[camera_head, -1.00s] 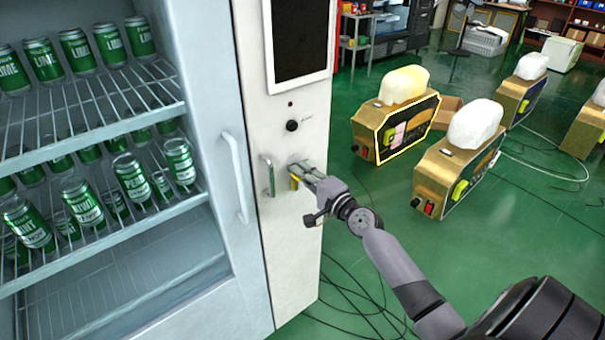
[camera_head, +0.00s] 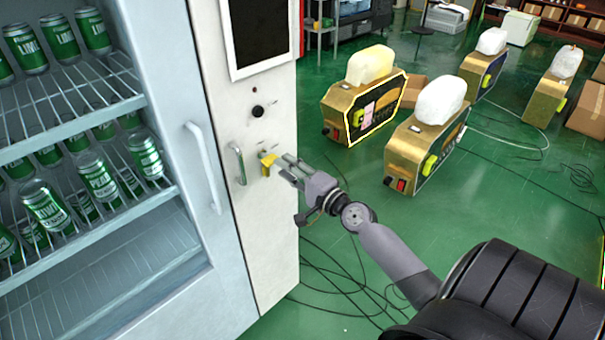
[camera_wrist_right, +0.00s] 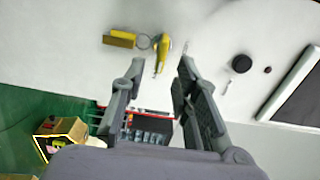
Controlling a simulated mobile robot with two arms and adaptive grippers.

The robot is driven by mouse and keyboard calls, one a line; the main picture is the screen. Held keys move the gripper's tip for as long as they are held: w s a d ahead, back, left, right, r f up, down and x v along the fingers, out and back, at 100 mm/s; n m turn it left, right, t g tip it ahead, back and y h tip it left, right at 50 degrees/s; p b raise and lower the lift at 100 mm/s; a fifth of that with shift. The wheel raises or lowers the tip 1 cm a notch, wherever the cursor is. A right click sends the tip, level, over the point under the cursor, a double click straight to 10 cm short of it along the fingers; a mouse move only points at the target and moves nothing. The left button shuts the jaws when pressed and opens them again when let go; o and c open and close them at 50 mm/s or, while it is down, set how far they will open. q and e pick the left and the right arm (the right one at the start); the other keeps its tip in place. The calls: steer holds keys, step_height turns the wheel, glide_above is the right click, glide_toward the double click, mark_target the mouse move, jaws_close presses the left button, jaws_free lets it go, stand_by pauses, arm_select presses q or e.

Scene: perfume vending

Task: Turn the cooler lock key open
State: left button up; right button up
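The yellow lock key (camera_head: 267,163) sits in the white front panel, just right of a small metal handle. In the right wrist view the key (camera_wrist_right: 161,57) is at the top centre, with a ring joining it to a yellow tag (camera_wrist_right: 120,38). My right gripper (camera_head: 286,170) is just to the right of the key in the head view. In the right wrist view the gripper (camera_wrist_right: 160,70) is open, fingers apart, with the key visible beyond and between the tips. It appears to hold nothing. My left gripper is not in view.
The glass-fronted cooler (camera_head: 165,150) with green cans stands at left, with a long vertical door handle (camera_head: 203,167). The panel bears a metal handle (camera_head: 238,164), a black knob (camera_head: 257,111) and a dark screen (camera_head: 260,35). Gold machines (camera_head: 365,100) stand on the green floor at right.

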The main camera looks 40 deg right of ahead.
steer(key=s, duration=0.6)
steer(key=shift+d, duration=0.25)
steer(key=shift+s, duration=0.1)
steer(key=s+f+n+g+h, duration=0.1)
steer(key=s+f+n+g, duration=0.1)
steer(key=f, duration=0.9)
steer(key=s+f+n+g, duration=0.1)
steer(key=s+f+g, duration=0.15)
steer(key=f, duration=0.85)
steer(key=s+a+f+n+g, duration=0.2)
steer(key=s+f, duration=0.2)
steer(key=f, duration=0.4)
steer(key=s+a+f+n+g, duration=0.2)
steer(key=s+f+n+g, duration=0.15)
steer(key=f, duration=0.55)
steer(key=s+a+f+n+g, duration=0.2)
steer(key=s+f, duration=0.4)
steer(key=s, duration=0.3)
steer(key=s+a+f+n+g, duration=0.2)
steer(key=s+a+f+n, duration=0.3)
steer(key=s, duration=0.5)
steer(key=s+a+f+n+g, duration=0.3)
steer(key=s+f, duration=0.3)
steer(key=s, duration=0.4)
steer(key=shift+a+f+n, duration=0.4)
steer(key=shift+a+n, duration=0.25)
steer(key=shift+a, duration=0.2)
